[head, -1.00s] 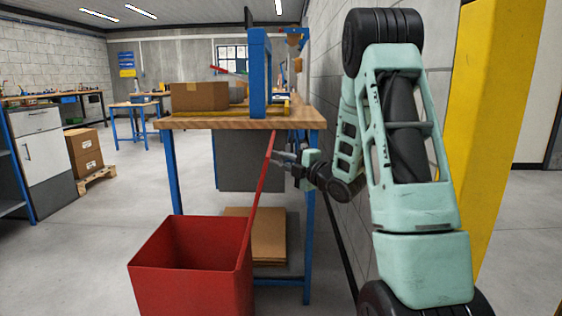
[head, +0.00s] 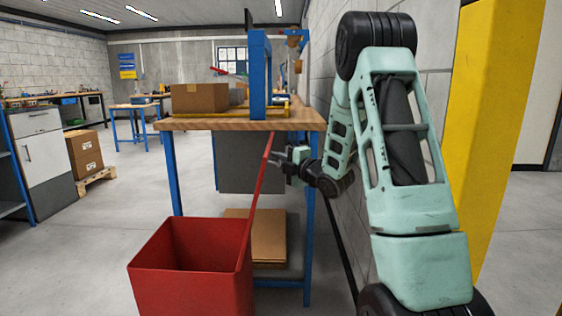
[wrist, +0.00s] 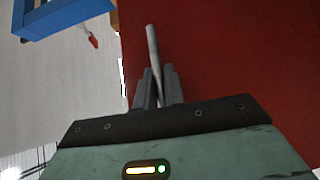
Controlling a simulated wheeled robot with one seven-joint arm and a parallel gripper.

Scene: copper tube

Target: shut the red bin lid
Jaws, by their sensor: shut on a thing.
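The red bin (head: 190,290) stands on the floor in the head view, its top open and its inside showing. Its red lid (head: 257,193) stands up steeply from the bin's right side, seen nearly edge-on and leaning a little right at the top. My gripper (head: 277,160) is at the right face of the lid, near its upper part. In the wrist view the lid (wrist: 225,60) fills the right side. There my gripper (wrist: 156,80) is shut on a thin grey bar (wrist: 152,45) in front of the lid, which looks like its handle.
A workbench (head: 220,124) with blue legs stands behind the bin, with a cardboard box (head: 200,97) on top. Flat cardboard (head: 268,240) lies below it. A block wall and yellow pillar (head: 495,150) are on the right. Floor left of the bin is clear.

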